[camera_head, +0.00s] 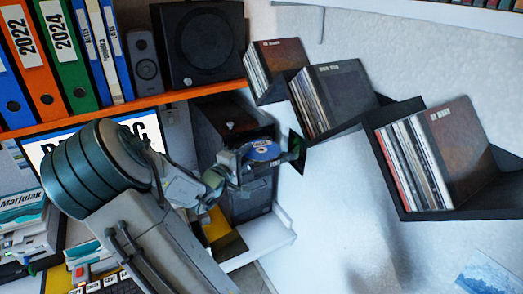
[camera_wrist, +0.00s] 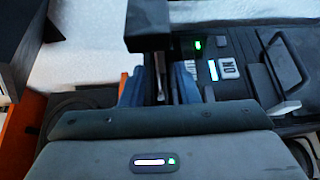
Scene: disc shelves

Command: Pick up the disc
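No disc face is clear there.
Black wall shelves (camera_head: 460,213) with several record sleeves (camera_head: 458,150) step down to the right. An orange shelf (camera_head: 130,107) holds binders (camera_head: 65,50) and a speaker (camera_head: 203,42) at upper left. A white ledge (camera_head: 262,240) is below the tower. The white wall at lower right is mostly clear.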

